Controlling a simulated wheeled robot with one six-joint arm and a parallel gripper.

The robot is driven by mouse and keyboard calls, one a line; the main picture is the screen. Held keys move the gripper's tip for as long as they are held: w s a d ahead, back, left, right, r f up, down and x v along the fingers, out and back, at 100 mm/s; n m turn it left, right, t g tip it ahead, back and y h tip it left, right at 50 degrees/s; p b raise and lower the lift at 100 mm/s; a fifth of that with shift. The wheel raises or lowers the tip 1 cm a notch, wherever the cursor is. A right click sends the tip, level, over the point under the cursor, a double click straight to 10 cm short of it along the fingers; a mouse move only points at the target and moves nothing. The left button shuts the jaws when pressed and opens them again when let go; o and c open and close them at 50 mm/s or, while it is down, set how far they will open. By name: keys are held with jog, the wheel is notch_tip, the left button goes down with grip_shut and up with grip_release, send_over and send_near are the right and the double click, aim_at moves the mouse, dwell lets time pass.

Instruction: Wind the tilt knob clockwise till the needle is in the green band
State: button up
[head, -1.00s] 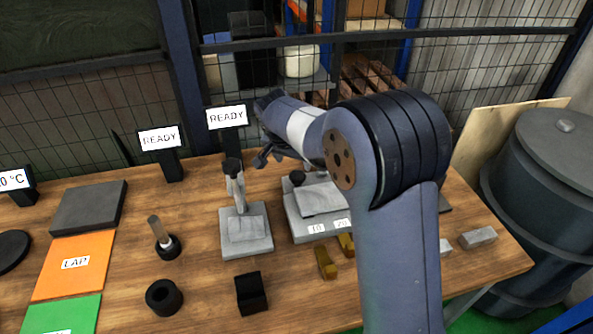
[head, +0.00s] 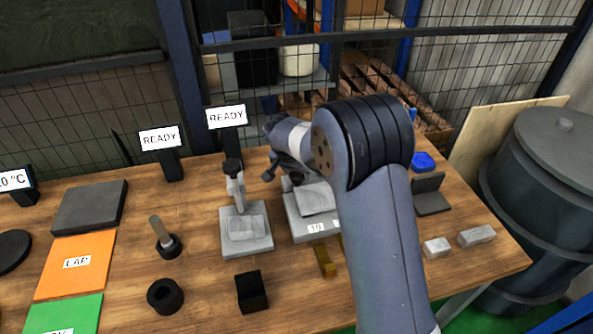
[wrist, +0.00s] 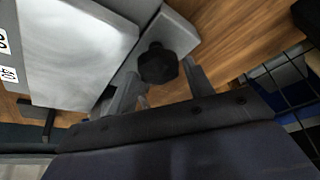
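The tilt knob is a dark, faceted knob (wrist: 158,64) on a grey block, beside a pale plate (wrist: 75,45) in the wrist view. In the head view the knob (head: 296,178) is small at the back left of the grey base (head: 301,228) with number tags. My gripper (head: 282,170) is over the back left corner of that base, close to the knob. In the wrist view my gripper (wrist: 161,78) has its fingers apart, one on each side of the knob; I cannot tell whether they touch it. No needle or green band can be made out.
A grey stand (head: 246,230) with an upright post is left of the base. A brass-coloured block (head: 326,262) and a black block (head: 251,292) lie in front. READY signs (head: 226,117) and a mesh fence are behind.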

jog(key=c, duration=0.6)
jog(key=shift+a+f+m+h+b, duration=0.1)
jog(key=shift+f+m+h+b, duration=0.15)
jog(key=shift+m+b, duration=0.7)
jog(key=shift+c, duration=0.2)
jog(key=shift+r+m+g+h+b, duration=0.15)
jog(key=shift+m+g+h+b, duration=0.15)
jog(key=shift+m, duration=0.45)
jog(key=shift+r+m+g+h+b, duration=0.15)
jog(key=shift+m+g+h+b, duration=0.2)
jog(key=shift+m, duration=0.35)
jog(key=o, duration=1)
jog(key=shift+f, duration=0.1)
